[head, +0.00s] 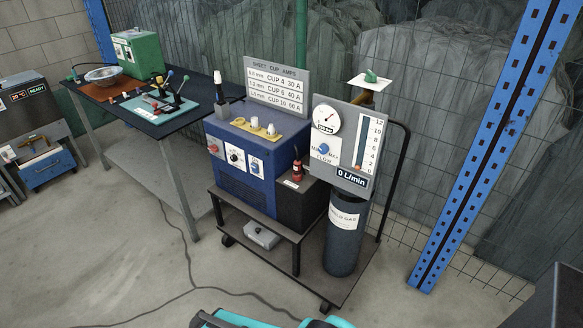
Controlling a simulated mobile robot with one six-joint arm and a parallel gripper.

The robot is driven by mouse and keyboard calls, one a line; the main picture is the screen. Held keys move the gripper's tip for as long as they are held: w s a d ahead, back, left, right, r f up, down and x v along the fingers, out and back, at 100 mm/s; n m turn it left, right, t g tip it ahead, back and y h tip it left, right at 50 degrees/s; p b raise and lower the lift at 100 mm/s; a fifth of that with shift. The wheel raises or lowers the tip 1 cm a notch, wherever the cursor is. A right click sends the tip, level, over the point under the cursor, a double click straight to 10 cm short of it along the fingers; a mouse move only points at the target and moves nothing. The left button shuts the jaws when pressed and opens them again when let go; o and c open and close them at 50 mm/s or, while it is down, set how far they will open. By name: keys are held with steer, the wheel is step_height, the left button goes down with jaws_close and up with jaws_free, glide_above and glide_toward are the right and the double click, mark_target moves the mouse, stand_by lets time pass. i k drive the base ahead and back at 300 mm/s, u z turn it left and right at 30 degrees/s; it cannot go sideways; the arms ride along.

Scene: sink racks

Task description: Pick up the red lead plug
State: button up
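The red lead plug (297,169) stands upright on a black box (303,204) at the right side of the blue welding machine (238,171). It has a red body and a dark, thin top. A small white label (290,184) lies in front of it. The gauge panel (341,145) rises close to its right. No gripper shows near the plug; my gripper is not in view. Teal and dark parts at the bottom edge appear to be my own body.
The machine stands on a dark cart (285,230) with a gas cylinder (344,236) at the right. A workbench (150,125) is at the left. A blue post (478,140) stands at the right. Cables cross the floor (130,260), which is otherwise open in front.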

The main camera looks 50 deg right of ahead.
mark_target(298, 164)
steer(key=i, duration=0.95)
steer(key=z, duration=0.05)
